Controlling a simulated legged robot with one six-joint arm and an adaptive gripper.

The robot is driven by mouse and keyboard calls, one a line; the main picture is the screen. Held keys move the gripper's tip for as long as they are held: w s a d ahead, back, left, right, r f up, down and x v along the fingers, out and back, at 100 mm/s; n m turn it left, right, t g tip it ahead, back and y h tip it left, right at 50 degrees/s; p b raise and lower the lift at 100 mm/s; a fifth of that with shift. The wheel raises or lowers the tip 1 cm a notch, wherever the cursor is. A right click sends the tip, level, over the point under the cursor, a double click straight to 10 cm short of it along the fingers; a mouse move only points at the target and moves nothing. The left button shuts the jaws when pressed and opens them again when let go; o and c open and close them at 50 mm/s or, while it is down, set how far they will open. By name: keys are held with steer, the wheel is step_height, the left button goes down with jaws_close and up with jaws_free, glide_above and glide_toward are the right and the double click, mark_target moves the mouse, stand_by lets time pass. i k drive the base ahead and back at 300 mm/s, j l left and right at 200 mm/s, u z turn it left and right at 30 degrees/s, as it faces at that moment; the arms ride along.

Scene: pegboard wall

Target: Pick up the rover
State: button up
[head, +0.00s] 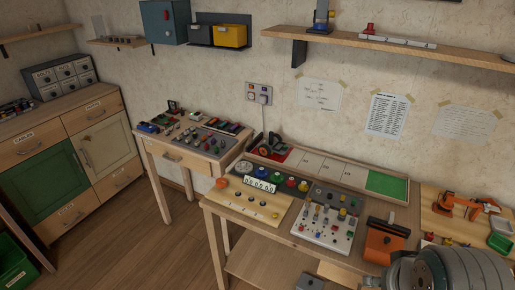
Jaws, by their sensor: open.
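The rover (269,144) seems to be the small dark wheeled vehicle with orange parts in the head view. It stands on the red square at the left end of a long shallow wooden tray (408,208), at the back of the middle bench near the wall. Nothing touches it from above. A grey rounded part of my arm fills the lower right corner, well to the right of the rover and nearer the camera. My gripper's fingers do not show.
The tray's green square (387,184) is at its right end. In front are a panel with colored knobs (264,185), a switch board (325,225) and an orange box (384,243). A smaller cluttered table (208,152) stands left, with floor between it and the cabinet (85,150).

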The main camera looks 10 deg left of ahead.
mark_target(276, 146)
steer(key=i+j+z, duration=0.2)
steer(key=j, duration=0.8)
steer(key=j+z, duration=0.15)
steer(key=j, duration=0.8)
steer(key=i+j+z, duration=0.1)
steer(key=i+j, duration=0.3)
steer(key=i+j+z, duration=0.15)
steer(key=i+j, duration=0.25)
steer(key=j, duration=0.15)
